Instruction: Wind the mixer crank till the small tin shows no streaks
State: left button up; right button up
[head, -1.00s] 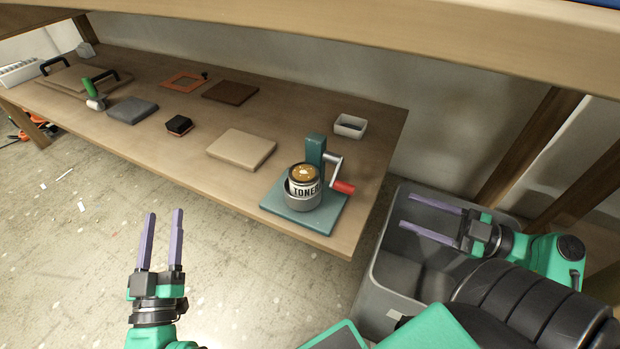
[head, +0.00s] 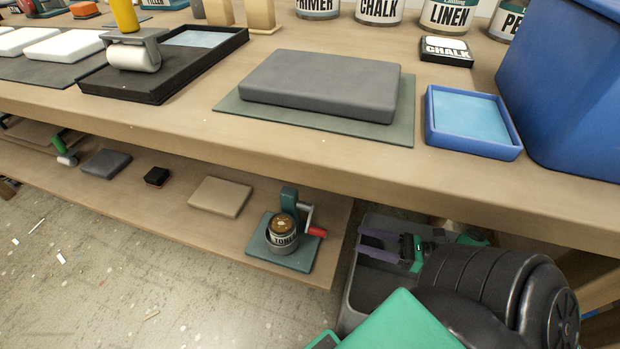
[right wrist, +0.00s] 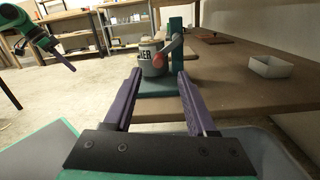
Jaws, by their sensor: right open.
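The teal mixer (head: 287,262) stands on the lower shelf near its right end, with a red-handled crank (head: 316,231) on its right side. My right gripper (head: 364,244) is open and empty over the grey bin, right of the crank. In the right wrist view the tin (right wrist: 149,52) and the red handle (right wrist: 167,66) show beyond its spread fingers. My left gripper (right wrist: 60,56) shows only there, upper left, its jaws unclear.
The upper bench (head: 170,115) overhangs the shelf and carries a grey slab (head: 322,82), a blue tray (head: 470,120), a blue bin (head: 570,90) and tins. The grey bin (head: 352,300) stands at the shelf's right end. A beige block (head: 220,197) lies left of the mixer.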

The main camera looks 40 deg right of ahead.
aim_at(309, 230)
pick_arm(q)
jog(key=s+a+r+g+y, duration=0.1)
jog(key=s+a+g, duration=0.15)
jog(key=s, duration=0.25)
pick_arm(e)
jog(key=w+a+m, duration=0.2)
jog(key=w, duration=0.1)
jog(key=w+a+m+b, duration=0.1)
jog(key=w+a+m, duration=0.1)
jog(key=w+a, duration=0.1)
jog(key=w+a+f+m, duration=0.1)
jog(key=w+a+m, duration=0.2)
jog(key=w, duration=0.1)
jog(key=shift+w+a+h, duration=0.1)
jog(key=shift+w+h, duration=0.05)
jog(key=shift+h, duration=0.15)
jog(key=shift+w+a, duration=0.2)
jog(key=shift+w, duration=0.15)
pick_arm(q)
jog(key=w+d+f+t+h, duration=0.2)
jog(key=w+d+f+t, duration=0.1)
jog(key=w+d+f, duration=0.1)
jog(key=shift+w+d+f, duration=0.15)
jog(key=shift+w+d, duration=0.1)
jog(key=shift+d, duration=0.55)
pick_arm(e)
jog(key=shift+c, duration=0.4)
grip_shut()
